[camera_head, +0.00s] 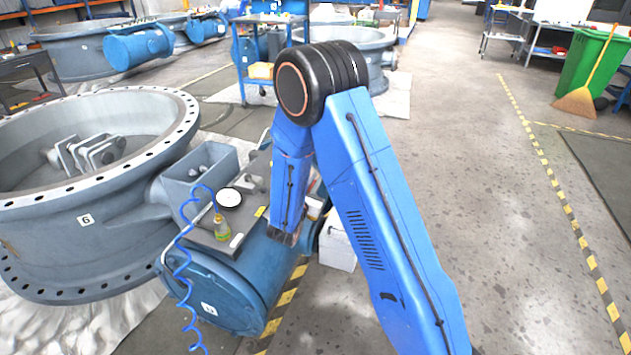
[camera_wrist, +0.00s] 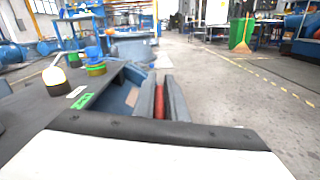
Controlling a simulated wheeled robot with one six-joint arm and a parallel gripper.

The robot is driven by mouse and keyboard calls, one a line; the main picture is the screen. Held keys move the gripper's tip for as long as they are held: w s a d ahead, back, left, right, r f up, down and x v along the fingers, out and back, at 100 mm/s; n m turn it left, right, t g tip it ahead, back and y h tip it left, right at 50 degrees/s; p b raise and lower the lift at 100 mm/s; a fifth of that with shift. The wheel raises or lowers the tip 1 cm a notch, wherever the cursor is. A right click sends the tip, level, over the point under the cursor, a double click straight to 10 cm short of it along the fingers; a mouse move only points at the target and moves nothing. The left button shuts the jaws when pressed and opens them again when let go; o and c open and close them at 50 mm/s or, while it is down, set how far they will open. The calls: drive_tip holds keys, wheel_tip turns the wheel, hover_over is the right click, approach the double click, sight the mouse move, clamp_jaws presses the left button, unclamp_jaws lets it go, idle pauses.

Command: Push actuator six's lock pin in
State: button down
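The blue actuator (camera_head: 215,285) lies beside the big grey valve (camera_head: 110,240) with a 6 tag. The number on the actuator's own tag is too small to read. In the head view my gripper (camera_head: 283,237) points down beside the actuator's right side, its fingertips mostly hidden. In the wrist view two grey fingers (camera_wrist: 160,95) stand alongside the actuator. A red rod-like part (camera_wrist: 159,103), perhaps the lock pin, shows between them. I cannot tell whether the fingers touch it or how far in it sits.
A coiled blue hose (camera_head: 182,265) hangs in front. A white box (camera_head: 337,248) stands on the floor at right. Open floor (camera_head: 480,200) lies further right.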

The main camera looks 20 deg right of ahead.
drive_tip(key=shift+a+f, duration=0.1)
drive_tip(key=shift+f, duration=1.85)
drive_tip(key=c, duration=1.8)
unclamp_jaws()
drive_tip(key=shift+f, duration=0.15)
drive_tip(key=shift+c, duration=0.2)
drive_tip(key=shift+a, duration=0.1)
drive_tip(key=v, duration=1.7)
drive_tip(key=shift+s, duration=0.15)
